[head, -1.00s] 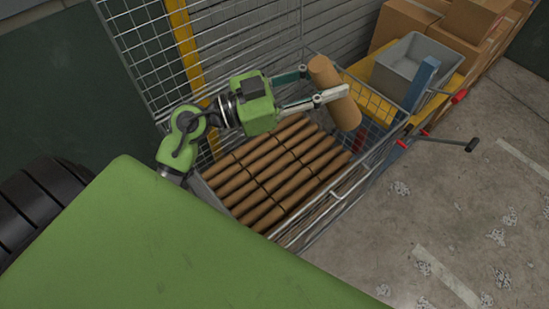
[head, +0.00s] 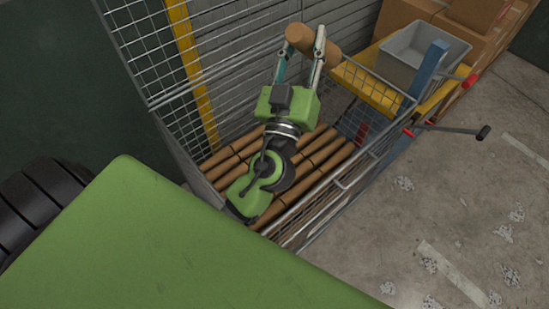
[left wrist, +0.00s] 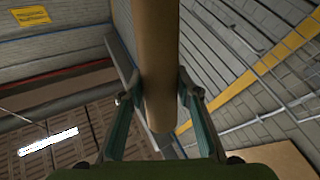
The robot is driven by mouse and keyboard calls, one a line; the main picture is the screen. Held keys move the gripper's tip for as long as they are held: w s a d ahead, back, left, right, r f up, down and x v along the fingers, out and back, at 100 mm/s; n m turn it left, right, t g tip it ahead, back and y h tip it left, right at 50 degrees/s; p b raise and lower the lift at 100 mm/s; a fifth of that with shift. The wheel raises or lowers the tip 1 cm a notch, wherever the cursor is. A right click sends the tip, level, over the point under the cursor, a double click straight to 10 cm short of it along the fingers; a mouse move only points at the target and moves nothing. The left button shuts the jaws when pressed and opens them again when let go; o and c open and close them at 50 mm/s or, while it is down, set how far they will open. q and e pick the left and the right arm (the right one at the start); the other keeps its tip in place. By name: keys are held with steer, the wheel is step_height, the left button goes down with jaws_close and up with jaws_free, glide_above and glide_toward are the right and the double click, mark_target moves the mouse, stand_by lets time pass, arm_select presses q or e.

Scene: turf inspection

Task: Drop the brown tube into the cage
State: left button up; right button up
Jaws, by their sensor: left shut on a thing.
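The brown tube (head: 300,38) is held in my left gripper (head: 305,45), tilted, at the back of the cage in the head view. In the left wrist view the tube (left wrist: 158,65) runs upright through the picture between the two teal fingers of my left gripper (left wrist: 155,95), which are shut on it. The wire cage (head: 345,182) lies below and around my left arm. Several brown tubes (head: 325,157) lie in rows on its floor, partly hidden by the arm. My right gripper is not in view.
A grey bin (head: 410,62) stands on a yellow shelf (head: 368,88) to the right. A blue post (head: 428,70) and a black-ended lever (head: 460,130) are beside it. Cardboard boxes (head: 405,15) stand behind. A tall mesh panel (head: 140,40) and yellow post (head: 190,60) rise at left.

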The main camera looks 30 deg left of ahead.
arm_select(q)
steer(key=s+d+f+n+g+y+b, duration=0.15)
steer(key=s+f+g, duration=0.3)
steer(key=f, duration=0.55)
steer(key=s+a+f+n+g+y+b, duration=0.1)
steer(key=s+f+n+g+y+b, duration=0.4)
steer(key=f, duration=0.6)
steer(key=w+d+f+m+h+p, duration=0.3)
steer(key=w+f+m+h, duration=0.3)
steer(key=f, duration=0.1)
steer(key=w+a+f+m+t+h+p, duration=0.1)
steer(key=w+a+f+m+h+p, duration=0.15)
steer(key=w, duration=0.45)
steer(key=w+a+f+m+h+p, duration=0.2)
steer(key=w+a+m+h, duration=0.1)
steer(key=w, duration=0.3)
steer(key=w+a+r+p, duration=0.3)
steer(key=w+a+r, duration=0.6)
steer(key=a, duration=0.2)
step_height(320, 180, down, 6)
steer(key=b, duration=0.6)
steer(key=shift+a+m+h, duration=0.15)
steer(key=shift+m+h, duration=0.15)
steer(key=shift+m, duration=0.1)
